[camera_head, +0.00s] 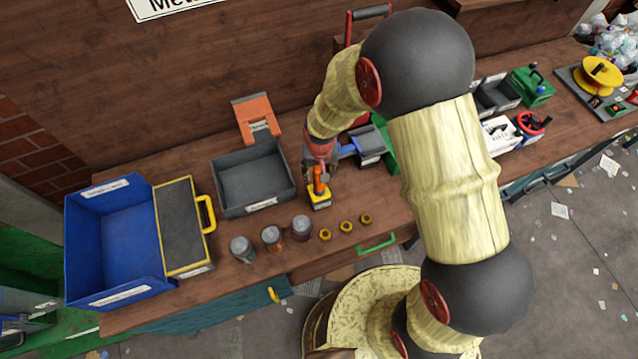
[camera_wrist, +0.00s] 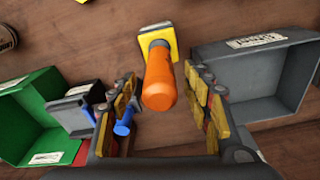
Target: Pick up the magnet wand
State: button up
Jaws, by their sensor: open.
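The magnet wand has an orange handle and a yellow block at its end. In the head view the wand (camera_head: 320,190) stands on the wooden bench, right of the grey bin, with its handle partly hidden by my gripper (camera_head: 320,158). In the wrist view the orange handle of the wand (camera_wrist: 160,82) points toward the camera, between the spread fingers of my gripper (camera_wrist: 161,84). The fingers are open, with gaps visible on both sides of the handle. They do not appear to touch it.
A grey bin (camera_head: 288,178) stands left of the wand. Several metal cans, such as one can (camera_head: 272,238), and brass nuts (camera_head: 346,227) lie in front. A green bin (camera_wrist: 18,122) and a blue-and-grey item (camera_wrist: 72,112) are on the other side.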

jog(key=shift+w+f, duration=0.2)
jog(key=shift+f, duration=0.85)
jog(key=c, duration=0.3)
grip_shut()
